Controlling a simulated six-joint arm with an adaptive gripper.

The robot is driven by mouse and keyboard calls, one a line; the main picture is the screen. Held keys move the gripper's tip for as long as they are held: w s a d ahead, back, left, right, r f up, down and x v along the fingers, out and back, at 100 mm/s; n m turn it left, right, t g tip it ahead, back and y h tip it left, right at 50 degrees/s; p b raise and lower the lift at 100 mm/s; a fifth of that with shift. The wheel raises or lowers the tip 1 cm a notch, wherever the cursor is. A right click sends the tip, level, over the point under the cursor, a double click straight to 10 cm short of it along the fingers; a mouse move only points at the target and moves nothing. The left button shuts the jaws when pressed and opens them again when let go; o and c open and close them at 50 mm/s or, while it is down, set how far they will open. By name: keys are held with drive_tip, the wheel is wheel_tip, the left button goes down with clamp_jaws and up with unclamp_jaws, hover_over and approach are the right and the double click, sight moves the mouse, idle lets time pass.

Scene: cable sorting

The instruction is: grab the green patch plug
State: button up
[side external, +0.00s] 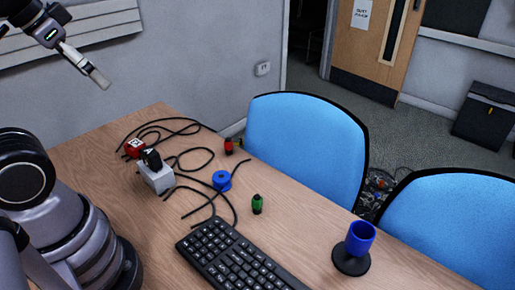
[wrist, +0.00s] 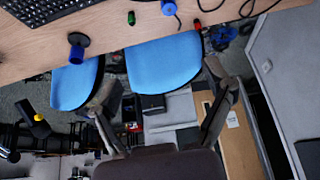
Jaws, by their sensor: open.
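The green patch plug (side external: 257,204) stands on the wooden table behind the keyboard, a small green piece with a dark top. It also shows in the wrist view (wrist: 131,18) near the top edge. My gripper (side external: 103,80) is high at the upper left in the side view, well above the table and far from the plug. In the wrist view my gripper (wrist: 160,88) has its two fingers spread apart with nothing between them. Its fingers point out past the table edge, toward the chairs and floor.
A black keyboard (side external: 240,257), a blue cup (side external: 360,238) on a dark base, a blue spool-like piece (side external: 222,181), a red plug (side external: 229,147), a red cube (side external: 134,147), a grey box (side external: 156,178) and black cables share the table (side external: 305,232). Blue chairs (side external: 305,140) stand along its far edge.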

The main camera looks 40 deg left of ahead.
drive_tip(key=shift+c, duration=0.4)
drive_tip(key=c, duration=0.3)
